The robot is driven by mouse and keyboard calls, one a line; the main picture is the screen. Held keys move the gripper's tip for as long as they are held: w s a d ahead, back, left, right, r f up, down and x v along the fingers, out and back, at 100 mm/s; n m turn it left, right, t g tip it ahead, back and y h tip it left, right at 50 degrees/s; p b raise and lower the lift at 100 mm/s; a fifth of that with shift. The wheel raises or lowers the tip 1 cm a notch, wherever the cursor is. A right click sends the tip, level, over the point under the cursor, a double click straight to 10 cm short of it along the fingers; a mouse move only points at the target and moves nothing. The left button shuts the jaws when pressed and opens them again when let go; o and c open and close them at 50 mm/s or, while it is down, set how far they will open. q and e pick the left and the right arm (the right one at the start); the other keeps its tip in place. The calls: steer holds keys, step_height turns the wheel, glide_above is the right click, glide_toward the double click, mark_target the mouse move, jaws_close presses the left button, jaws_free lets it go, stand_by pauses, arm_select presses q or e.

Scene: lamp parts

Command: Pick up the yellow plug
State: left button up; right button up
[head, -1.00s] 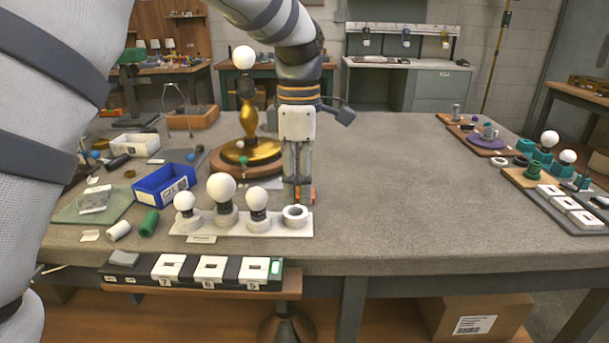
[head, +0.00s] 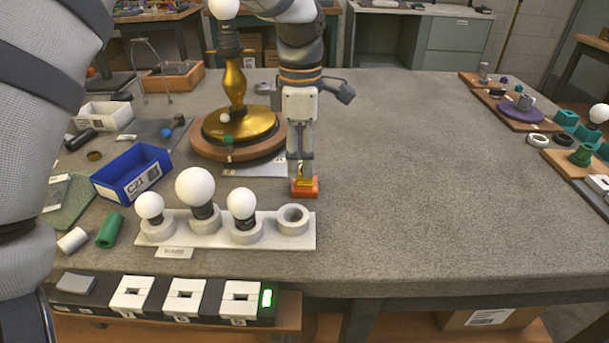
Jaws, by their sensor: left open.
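A small yellow plug (head: 302,180) shows low between my fingers, on or just above an orange block (head: 305,188) that lies on the grey table. The fingers hide much of the plug, so its full shape is unclear. My left gripper (head: 301,178) points straight down over the block, with its fingertips around or right beside the plug. Its jaws are open, and I cannot tell whether a finger touches the plug. My right gripper is not in view.
A white holder (head: 273,239) with round bulbs and an empty ring stands in front of the block. A gold lamp (head: 237,125) on a round base stands close on the left. A blue bin (head: 133,173) is farther left. The table (head: 420,180) is clear to the right.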

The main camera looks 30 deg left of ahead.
arm_select(q)
steer(key=f, duration=0.3)
steer(key=shift+s+d+f, duration=0.1)
steer(key=shift+s+d, duration=0.05)
steer(key=shift+d, duration=0.1)
steer(key=shift+f, duration=0.35)
jaws_close()
steer(key=shift+r, duration=0.15)
